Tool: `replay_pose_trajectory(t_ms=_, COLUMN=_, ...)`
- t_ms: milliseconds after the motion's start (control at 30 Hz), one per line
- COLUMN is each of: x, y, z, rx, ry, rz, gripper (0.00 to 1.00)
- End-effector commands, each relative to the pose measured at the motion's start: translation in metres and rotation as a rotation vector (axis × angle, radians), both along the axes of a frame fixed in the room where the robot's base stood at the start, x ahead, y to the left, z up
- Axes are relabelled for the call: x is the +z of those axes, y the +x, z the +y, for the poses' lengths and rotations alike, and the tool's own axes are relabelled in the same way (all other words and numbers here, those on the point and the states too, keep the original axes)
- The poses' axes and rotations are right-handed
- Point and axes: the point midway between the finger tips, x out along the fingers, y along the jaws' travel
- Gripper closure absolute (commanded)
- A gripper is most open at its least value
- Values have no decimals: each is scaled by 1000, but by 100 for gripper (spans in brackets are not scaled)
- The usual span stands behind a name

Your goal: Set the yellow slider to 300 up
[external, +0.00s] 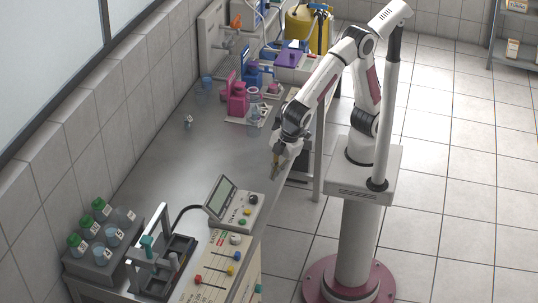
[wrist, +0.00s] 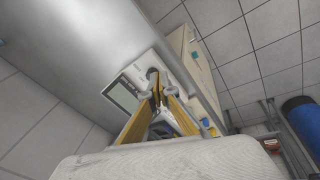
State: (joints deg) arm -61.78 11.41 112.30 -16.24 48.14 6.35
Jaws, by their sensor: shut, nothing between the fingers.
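The yellow slider (external: 230,272) is a small knob on the cream control panel (external: 212,262) at the bottom of the external view. A blue slider (external: 237,256) and a red slider (external: 198,279) sit on the same panel. The scale marks are too small to read. My gripper (external: 278,172) hangs above the bench's right edge, beyond the display unit and well apart from the yellow slider. In the wrist view the fingers (wrist: 155,84) are closed together and hold nothing. They partly cover the panel there, and small yellow and blue spots show beside them.
A display unit with buttons (external: 245,209) stands between my gripper and the sliders. A rack of green-capped bottles (external: 103,259) and a black-framed apparatus (external: 163,266) are at the left. The middle of the bench (external: 190,155) is mostly clear.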

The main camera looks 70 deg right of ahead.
Motion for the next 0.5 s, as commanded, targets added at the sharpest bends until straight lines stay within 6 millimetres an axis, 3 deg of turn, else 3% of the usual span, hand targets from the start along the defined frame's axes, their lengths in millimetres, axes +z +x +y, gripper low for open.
replay_pose_trajectory(t_ms=500, x=-40, y=-41, z=119, rx=213, ry=-17, rz=-82, gripper=100)
